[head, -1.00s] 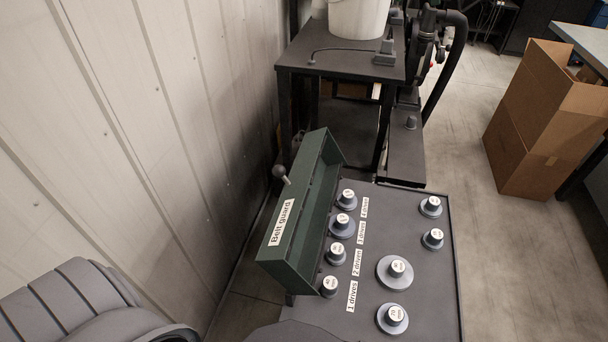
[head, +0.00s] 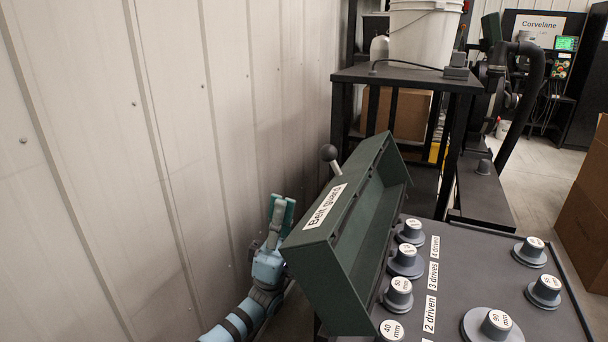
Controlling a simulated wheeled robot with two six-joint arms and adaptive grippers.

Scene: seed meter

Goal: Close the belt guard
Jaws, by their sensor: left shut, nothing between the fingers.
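The belt guard (head: 330,240) is a dark green, open trough with a white "Belt guard" label. It stands tilted up along the left edge of the dark panel (head: 460,270), its hollow side facing the panel. A round-knobbed lever (head: 329,153) sticks up from its back side. My left gripper (head: 283,207) is shut and empty. It points up, between the wall and the guard, left of the guard's label and below the knob in the picture. I cannot tell whether it touches the guard. My right gripper is not in view.
Numbered pulleys (head: 397,292) stand on the panel beside "drives" and "driven" labels. A light ribbed wall (head: 110,170) rises close on the left. Behind are a dark stand (head: 410,77) with a white bucket (head: 424,30) and a black hose (head: 521,100). A cardboard box (head: 588,205) stands at right.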

